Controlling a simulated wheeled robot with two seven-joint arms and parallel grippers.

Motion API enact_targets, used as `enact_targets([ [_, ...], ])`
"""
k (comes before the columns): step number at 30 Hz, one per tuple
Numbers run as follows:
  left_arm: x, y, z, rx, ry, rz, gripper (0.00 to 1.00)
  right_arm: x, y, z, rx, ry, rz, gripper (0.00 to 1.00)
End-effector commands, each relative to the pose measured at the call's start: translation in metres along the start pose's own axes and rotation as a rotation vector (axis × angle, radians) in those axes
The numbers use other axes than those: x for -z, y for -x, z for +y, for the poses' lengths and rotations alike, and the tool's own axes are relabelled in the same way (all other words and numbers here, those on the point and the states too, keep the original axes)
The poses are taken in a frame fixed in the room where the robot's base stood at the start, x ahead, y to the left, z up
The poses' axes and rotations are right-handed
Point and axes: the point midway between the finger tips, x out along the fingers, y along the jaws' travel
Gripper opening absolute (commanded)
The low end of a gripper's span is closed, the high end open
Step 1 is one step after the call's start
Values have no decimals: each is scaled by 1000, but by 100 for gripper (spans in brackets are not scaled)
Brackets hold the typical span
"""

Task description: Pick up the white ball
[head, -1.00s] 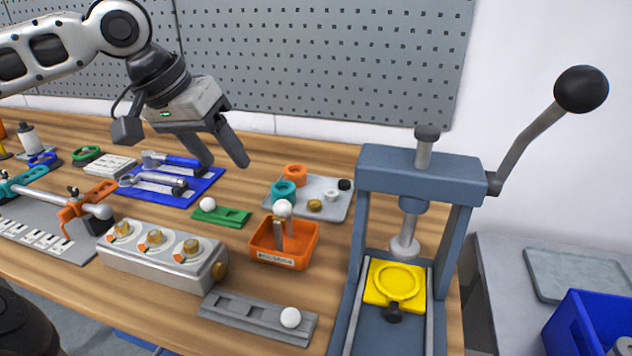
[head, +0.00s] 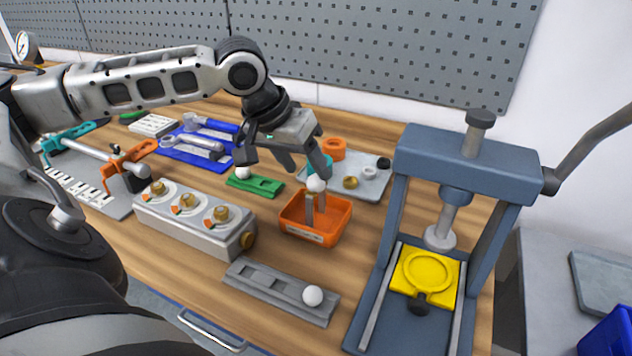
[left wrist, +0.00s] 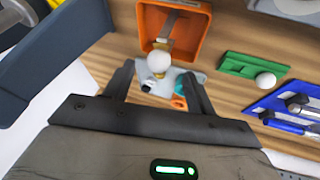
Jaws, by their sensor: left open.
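Three white balls are in the head view. One ball (head: 316,184) rests on an upright post in an orange tray (head: 338,222), one ball (head: 243,173) is on a green block (head: 266,187), and one ball (head: 312,295) is on a grey slotted block (head: 262,282). My left gripper (head: 308,173) is open and empty, close above and behind the ball on the post. In the left wrist view this ball (left wrist: 159,62) appears between the fingertips (left wrist: 158,70); whether it is at their depth I cannot tell. My right gripper is out of view.
A blue-grey press (head: 470,160) with a yellow plate stands to the right. A grey box with several knobs (head: 192,218) is front left. A grey tray (head: 372,186) with small parts lies behind the orange tray, and a blue tool mat (head: 182,149) lies further left.

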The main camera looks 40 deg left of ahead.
Motion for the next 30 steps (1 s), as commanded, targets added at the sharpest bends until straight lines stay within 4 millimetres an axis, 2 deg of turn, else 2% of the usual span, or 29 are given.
enact_targets([
  [3,-3,-20,3,-4,1,-5,56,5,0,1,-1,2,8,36],
  [6,-2,-32,2,-3,1,-2,56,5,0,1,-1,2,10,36],
  [15,-2,-38,2,0,0,-1,56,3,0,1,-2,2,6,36],
  [16,-2,-38,2,0,0,-1,50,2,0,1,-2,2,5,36],
  [18,-2,-38,2,0,0,-1,31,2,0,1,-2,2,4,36],
  [21,-2,-38,2,0,0,-1,8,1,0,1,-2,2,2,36],
  [30,-2,-38,2,0,0,0,4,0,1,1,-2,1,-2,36],
])
